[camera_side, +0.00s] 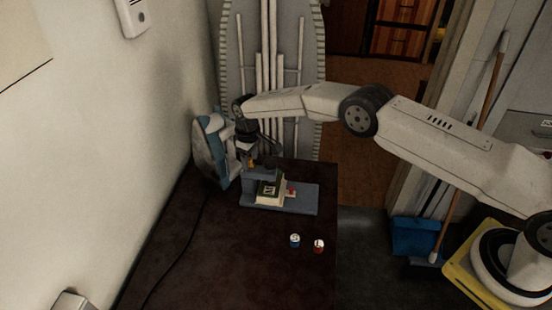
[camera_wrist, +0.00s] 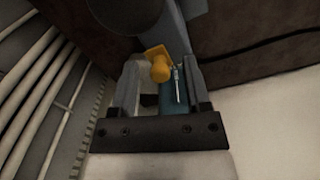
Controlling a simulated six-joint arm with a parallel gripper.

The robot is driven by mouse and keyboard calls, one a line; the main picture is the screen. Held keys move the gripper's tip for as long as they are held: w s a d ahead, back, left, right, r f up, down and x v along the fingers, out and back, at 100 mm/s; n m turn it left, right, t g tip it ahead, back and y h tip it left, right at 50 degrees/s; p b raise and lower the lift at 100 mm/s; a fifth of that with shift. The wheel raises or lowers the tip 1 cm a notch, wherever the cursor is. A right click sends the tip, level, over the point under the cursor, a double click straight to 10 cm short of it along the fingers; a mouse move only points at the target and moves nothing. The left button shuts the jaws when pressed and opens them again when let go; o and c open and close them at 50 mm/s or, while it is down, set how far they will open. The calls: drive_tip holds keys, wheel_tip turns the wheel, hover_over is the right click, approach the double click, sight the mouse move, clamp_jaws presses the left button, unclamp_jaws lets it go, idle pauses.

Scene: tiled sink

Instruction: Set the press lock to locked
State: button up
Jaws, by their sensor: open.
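The press (camera_side: 307,200) stands on the dark table, with a blue-grey base and an upright at its left. A small yellow knob on a plate (camera_wrist: 160,68) shows in the wrist view, and a bit of yellow shows below my gripper in the side view. I take it for the press lock, but cannot tell its setting. My gripper (camera_side: 257,160) is open, over the upper part of the press. In the wrist view my gripper (camera_wrist: 162,78) has one finger on each side of the knob, with gaps.
A blue and white iron (camera_side: 212,150) stands close left of the press, by the wall. A small blue item (camera_side: 295,240) and a small red item (camera_side: 319,246) are in front. An ironing board (camera_side: 230,50) is behind. The table's front is mostly clear.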

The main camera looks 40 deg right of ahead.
clamp_jaws()
idle(1.4)
